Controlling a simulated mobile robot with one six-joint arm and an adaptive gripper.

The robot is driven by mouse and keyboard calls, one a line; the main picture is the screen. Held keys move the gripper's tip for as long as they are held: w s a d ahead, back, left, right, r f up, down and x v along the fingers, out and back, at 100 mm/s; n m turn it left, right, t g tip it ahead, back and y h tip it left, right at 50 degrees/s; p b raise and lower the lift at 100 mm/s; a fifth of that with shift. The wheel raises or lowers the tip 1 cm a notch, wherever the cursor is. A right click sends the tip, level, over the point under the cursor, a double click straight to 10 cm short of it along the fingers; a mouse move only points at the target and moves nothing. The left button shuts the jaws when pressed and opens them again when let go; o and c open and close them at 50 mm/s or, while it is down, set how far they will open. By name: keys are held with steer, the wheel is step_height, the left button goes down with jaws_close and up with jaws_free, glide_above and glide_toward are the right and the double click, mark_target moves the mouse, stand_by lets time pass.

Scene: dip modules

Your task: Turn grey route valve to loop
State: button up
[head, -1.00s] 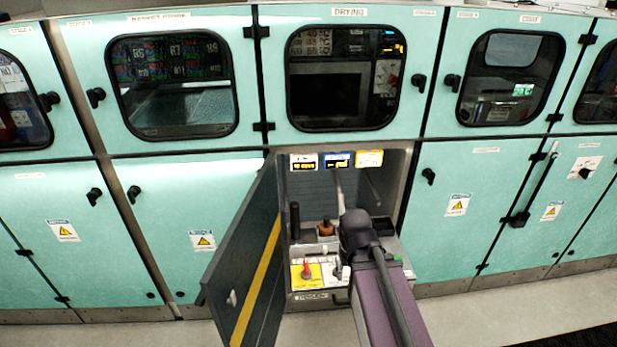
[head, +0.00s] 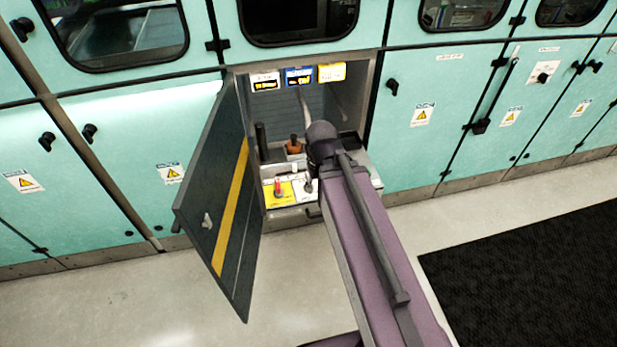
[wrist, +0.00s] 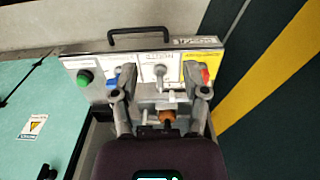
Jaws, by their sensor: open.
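The grey route valve (wrist: 160,72) is a small grey handle on a white label in the middle of a panel, seen in the wrist view. My gripper (wrist: 160,94) is open and empty. Its two fingers stand wide apart to either side of the grey valve's column, with the valve beyond them. The left finger partly overlaps a blue valve (wrist: 113,74), the right one lies near the red valve. In the head view my arm hides the gripper.
A green button (wrist: 84,77) sits at the panel's left end in the wrist view. A black handle (wrist: 140,32) projects from the panel's front. The open dark door (head: 215,195) stands left of the bay.

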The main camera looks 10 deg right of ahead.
steer(key=o, duration=0.4)
steer(key=shift+w, duration=0.15)
steer(key=shift+o, duration=0.2)
steer(key=n+b, duration=0.2)
steer(key=n, duration=1.6)
glide_above(308, 178)
steer(key=shift+w+d+f, duration=0.1)
steer(key=shift+f, duration=0.7)
steer(key=shift+f, duration=0.1)
step_height(308, 178, down, 14)
steer(key=b, duration=1.3)
steer(key=shift+r, duration=0.2)
